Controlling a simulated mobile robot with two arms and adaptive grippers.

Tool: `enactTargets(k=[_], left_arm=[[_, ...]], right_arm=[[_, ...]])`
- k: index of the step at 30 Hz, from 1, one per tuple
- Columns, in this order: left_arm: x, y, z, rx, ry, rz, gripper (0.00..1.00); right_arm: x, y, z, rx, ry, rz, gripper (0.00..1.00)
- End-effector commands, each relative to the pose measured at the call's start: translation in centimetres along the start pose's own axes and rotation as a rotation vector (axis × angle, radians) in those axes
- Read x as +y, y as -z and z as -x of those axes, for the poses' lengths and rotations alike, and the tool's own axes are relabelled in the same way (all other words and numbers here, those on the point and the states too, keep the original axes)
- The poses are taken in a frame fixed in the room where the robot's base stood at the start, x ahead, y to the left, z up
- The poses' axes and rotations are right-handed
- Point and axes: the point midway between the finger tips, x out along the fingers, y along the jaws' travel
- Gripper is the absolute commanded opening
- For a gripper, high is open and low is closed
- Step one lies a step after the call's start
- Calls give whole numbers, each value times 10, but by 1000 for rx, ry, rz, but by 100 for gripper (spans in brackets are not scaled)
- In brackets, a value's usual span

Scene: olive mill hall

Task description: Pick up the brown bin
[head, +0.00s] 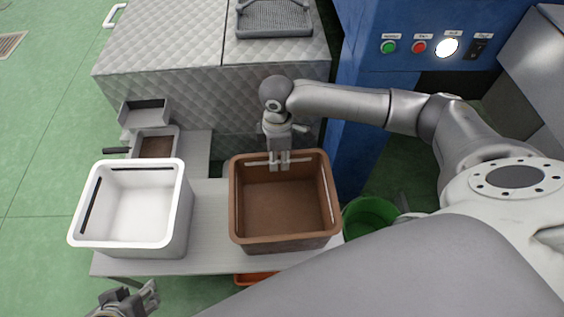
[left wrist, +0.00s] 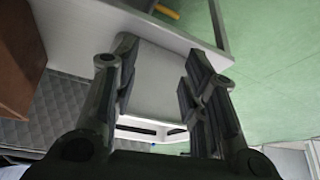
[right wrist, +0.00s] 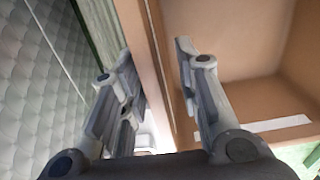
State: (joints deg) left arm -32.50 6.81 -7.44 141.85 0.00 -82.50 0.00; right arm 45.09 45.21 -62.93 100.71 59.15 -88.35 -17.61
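The brown bin (head: 285,243) stands upright and empty on a light table, right of the white bin. My right gripper (head: 279,164) is at the bin's far wall, pointing down. In the right wrist view its fingers (right wrist: 158,75) are apart, and the brown bin's wall (right wrist: 158,50) runs between them, one finger on the inner side. I cannot tell whether either finger touches the wall. My left gripper (head: 130,299) is at the lower left, in front of the white bin. In the left wrist view it is open and empty (left wrist: 155,85), with the brown bin (left wrist: 18,65) at the left edge.
The white bin (head: 170,243) stands on the table (head: 210,215). Small grey trays (head: 146,110) are behind it. A quilted metal cabinet (head: 160,50) and a blue control panel (head: 400,20) stand behind. A green bucket (head: 369,215) is right of the table. Green floor is free at left.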

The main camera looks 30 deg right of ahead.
Motion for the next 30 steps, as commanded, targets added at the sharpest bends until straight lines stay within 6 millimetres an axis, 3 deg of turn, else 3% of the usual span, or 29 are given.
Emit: enactTargets(k=[9,18,30], left_arm=[[6,46,-6,211,-12,-6,40],[12,92,0,426,-23,-10,40],[13,101,4,468,-26,-11,40]], right_arm=[[-1,0,-28,-1,2,1,31],[0,0,-50,1,0,1,31],[0,0,-53,0,0,1,28]])
